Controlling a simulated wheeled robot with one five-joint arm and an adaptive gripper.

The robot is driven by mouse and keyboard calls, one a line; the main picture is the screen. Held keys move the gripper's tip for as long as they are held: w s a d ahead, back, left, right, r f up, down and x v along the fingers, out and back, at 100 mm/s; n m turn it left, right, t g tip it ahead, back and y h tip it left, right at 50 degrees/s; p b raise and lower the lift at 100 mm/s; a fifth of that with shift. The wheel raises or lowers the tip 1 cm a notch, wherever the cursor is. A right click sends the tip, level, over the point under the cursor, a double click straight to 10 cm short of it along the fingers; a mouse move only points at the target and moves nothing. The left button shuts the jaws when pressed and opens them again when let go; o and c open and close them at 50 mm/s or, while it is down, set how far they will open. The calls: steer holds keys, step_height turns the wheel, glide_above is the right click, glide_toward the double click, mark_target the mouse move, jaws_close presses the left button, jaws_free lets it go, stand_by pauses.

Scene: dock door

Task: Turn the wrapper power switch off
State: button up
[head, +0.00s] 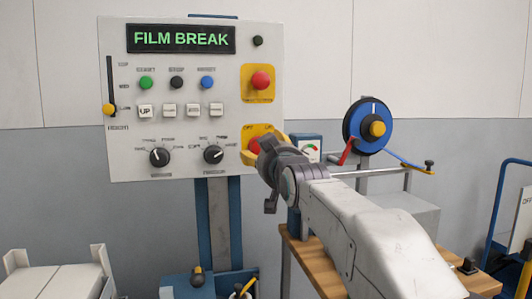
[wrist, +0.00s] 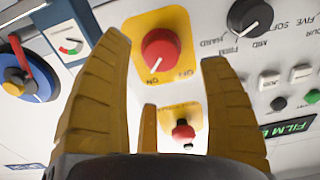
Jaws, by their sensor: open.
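The wrapper power switch is a red rotary knob (wrist: 161,50) on a yellow plate (wrist: 184,18), low on the right of the control panel. Its white pointer line points down and left in the wrist view, away from the OFF label at lower right. In the head view the switch (head: 253,144) is partly hidden by my gripper. My gripper (wrist: 165,54) is open, with a yellow finger on either side of the knob in the wrist view. I see no finger touching it, but the depth is hard to tell. The head view also shows the gripper (head: 264,148) at the switch.
A red emergency-stop button (head: 261,81) sits on its own yellow plate above the switch. A black selector knob (head: 213,154) is to the left. A small gauge box (head: 309,148) and a blue reel (head: 366,125) with a red crank stand right.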

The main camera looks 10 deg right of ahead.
steer(key=shift+w+p, duration=0.6)
steer(key=shift+w, duration=2.65)
steer(key=c, duration=1.2)
